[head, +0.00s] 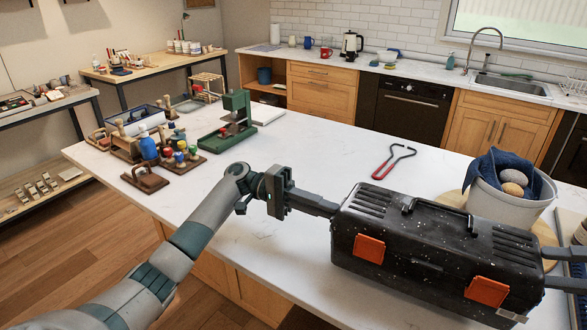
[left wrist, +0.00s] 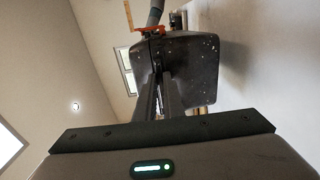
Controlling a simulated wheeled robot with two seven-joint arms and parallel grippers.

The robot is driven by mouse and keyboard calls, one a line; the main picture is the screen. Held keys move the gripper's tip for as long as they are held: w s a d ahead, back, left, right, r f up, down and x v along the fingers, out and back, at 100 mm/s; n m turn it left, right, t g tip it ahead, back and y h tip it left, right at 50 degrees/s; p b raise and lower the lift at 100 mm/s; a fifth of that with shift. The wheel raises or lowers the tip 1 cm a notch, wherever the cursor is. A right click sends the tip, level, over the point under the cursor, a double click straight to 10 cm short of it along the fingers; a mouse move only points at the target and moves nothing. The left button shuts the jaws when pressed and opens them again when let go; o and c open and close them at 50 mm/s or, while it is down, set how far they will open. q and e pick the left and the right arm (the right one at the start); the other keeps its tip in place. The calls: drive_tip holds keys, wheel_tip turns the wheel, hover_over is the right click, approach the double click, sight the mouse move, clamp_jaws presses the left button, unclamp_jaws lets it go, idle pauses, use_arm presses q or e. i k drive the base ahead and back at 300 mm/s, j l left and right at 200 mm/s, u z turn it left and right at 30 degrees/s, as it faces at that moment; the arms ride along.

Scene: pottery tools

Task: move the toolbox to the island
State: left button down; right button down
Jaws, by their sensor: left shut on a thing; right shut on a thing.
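The black toolbox (head: 425,250) with orange latches and a top handle is at the right front of the white island (head: 300,160) in the head view. It is level; whether it touches the island top cannot be told. My left gripper (head: 335,208) is shut on its left end. The left wrist view shows the end of the toolbox (left wrist: 190,68) at the fingers (left wrist: 160,95). My right gripper (head: 548,268) is at the toolbox's right end, shut on it and partly cut off by the picture edge.
A white bucket (head: 508,208) with a blue cloth stands just behind the toolbox. Tool holders, bottles (head: 149,148) and a green press (head: 233,118) fill the island's far left. The island's middle is clear.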

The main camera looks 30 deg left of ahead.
sight(262, 215)
drive_tip(key=j, duration=0.45)
drive_tip(key=i+j+u, duration=0.15)
drive_tip(key=j, duration=0.7)
drive_tip(key=i+j+u, duration=0.15)
drive_tip(key=j, duration=0.25)
